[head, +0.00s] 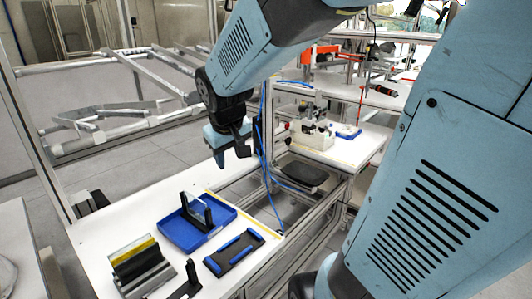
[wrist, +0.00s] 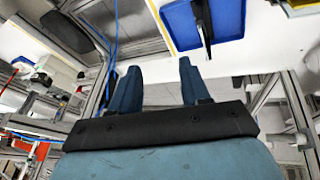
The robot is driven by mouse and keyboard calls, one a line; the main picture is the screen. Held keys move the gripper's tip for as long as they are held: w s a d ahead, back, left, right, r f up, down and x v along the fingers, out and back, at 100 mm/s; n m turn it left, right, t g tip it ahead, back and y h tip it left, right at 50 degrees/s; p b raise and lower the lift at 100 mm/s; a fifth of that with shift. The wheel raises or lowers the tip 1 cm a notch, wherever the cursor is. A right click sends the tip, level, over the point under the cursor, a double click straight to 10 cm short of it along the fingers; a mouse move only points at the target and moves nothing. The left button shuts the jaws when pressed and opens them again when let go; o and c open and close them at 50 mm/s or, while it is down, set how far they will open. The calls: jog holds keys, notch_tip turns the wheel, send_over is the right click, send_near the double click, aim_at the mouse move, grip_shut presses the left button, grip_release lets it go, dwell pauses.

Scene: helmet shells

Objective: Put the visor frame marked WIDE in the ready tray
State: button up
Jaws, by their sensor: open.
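The tray (wrist: 232,20) and the dark piece (wrist: 203,20) also show in the wrist view. A flat black frame with blue edges (head: 233,252) lies to the tray's right. I cannot read WIDE or any tray label.
A grey and black block with a yellow top (head: 140,265) stands at the near left of the white table (head: 95,238). A small black upright piece (head: 188,283) is at the near edge. A second bench (head: 345,150) with equipment stands behind. The table's far left is clear.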

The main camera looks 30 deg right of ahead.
jog(key=s+d+r+m, duration=0.1)
jog(key=s+d+r, duration=0.1)
jog(key=s, duration=0.4)
jog(key=s+d+r+m+y, duration=0.1)
jog(key=s+d+r, duration=0.1)
jog(key=s, duration=0.5)
jog(key=shift+s+d+r+t, duration=0.15)
jog(key=shift+d+r+t, duration=0.2)
jog(key=shift+r, duration=0.4)
jog(key=shift+a, duration=0.1)
